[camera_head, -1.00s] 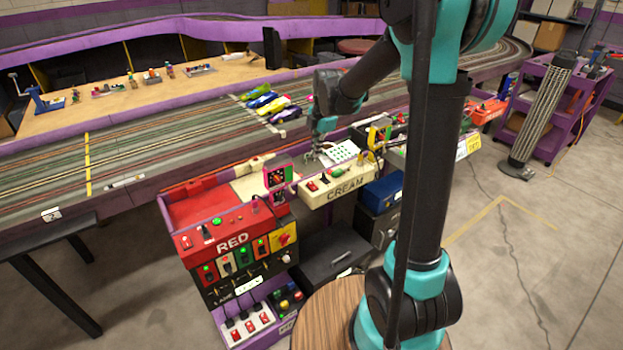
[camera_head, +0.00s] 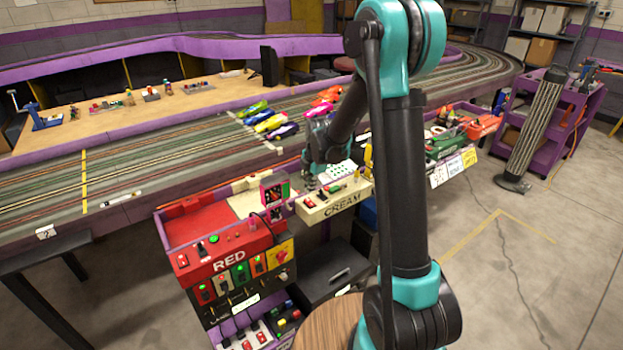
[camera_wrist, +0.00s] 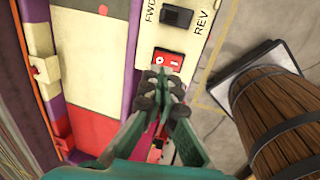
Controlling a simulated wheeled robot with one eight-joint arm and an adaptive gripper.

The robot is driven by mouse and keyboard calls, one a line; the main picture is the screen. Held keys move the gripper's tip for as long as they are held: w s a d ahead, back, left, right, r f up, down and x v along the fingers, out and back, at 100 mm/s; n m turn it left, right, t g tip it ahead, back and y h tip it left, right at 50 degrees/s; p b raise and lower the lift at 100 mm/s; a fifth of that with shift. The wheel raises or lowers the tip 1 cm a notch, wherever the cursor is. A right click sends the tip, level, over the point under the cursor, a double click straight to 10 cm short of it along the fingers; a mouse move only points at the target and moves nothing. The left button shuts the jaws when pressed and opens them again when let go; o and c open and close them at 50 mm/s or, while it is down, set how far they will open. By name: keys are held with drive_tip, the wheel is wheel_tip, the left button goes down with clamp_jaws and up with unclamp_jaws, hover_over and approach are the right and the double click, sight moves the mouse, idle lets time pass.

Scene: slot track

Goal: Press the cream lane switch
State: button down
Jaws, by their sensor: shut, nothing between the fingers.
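The cream control box (camera_head: 340,206), marked CREAM, stands right of the red station. In the wrist view its cream panel (camera_wrist: 185,45) carries a red rocker switch (camera_wrist: 168,60) and a black FWD/REV switch (camera_wrist: 177,17). No label reading lane switch is legible. My gripper (camera_head: 310,184) is over the box's left part, near its red switch (camera_head: 310,201). In the wrist view my gripper (camera_wrist: 162,77) is shut and empty, its tips just below the rocker and hiding the panel beneath. I cannot tell whether they touch.
The red control station (camera_head: 232,257) stands at the left, with a small upright screen (camera_head: 274,189) close to my gripper. The slot track (camera_head: 130,170) runs behind with several cars. A wooden barrel (camera_wrist: 275,115) is right of the panel in the wrist view.

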sight(310, 203)
drive_tip(key=shift+x, duration=1.95)
drive_tip(key=shift+a+f, duration=0.1)
drive_tip(key=shift+w+f+g, duration=0.15)
drive_tip(key=shift+f+g, duration=0.05)
drive_tip(key=shift+g, duration=0.1)
drive_tip(key=shift+s+d, duration=0.4)
drive_tip(key=shift+s, duration=0.3)
drive_tip(key=shift+r, duration=0.1)
